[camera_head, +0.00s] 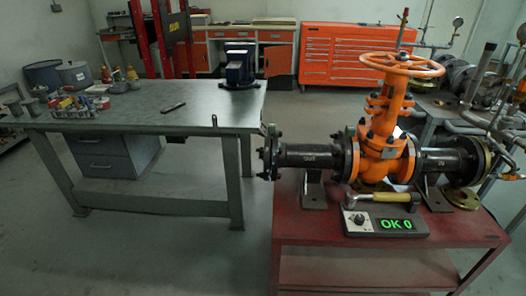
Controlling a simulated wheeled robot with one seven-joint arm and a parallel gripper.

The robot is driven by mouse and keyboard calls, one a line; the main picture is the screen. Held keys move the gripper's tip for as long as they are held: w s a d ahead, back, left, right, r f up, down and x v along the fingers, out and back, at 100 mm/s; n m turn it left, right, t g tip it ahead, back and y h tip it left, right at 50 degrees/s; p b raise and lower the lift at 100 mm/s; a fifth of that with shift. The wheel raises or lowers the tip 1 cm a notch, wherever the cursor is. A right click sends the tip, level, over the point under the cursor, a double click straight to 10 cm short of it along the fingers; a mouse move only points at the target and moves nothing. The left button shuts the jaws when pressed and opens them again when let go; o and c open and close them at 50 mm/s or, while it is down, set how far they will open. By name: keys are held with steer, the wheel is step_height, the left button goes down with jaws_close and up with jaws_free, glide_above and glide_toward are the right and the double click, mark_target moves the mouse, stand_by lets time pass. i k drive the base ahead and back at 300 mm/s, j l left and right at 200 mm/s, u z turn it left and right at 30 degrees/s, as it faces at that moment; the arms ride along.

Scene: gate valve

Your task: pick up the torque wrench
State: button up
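My gripper is not in view.
The red table (300,232) holds the valve on supports, with a loose brass flange (461,197) at right. A grey workbench (140,118) at left carries a vise (239,68), a small dark tool (173,107) and several small items. Floor (130,255) is clear in front of the bench.

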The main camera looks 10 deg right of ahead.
mark_target(352, 196)
steer(key=i+j+z, duration=0.55)
steer(key=z, duration=0.2)
steer(key=i+j+z, duration=0.35)
steer(key=k+j, duration=0.05)
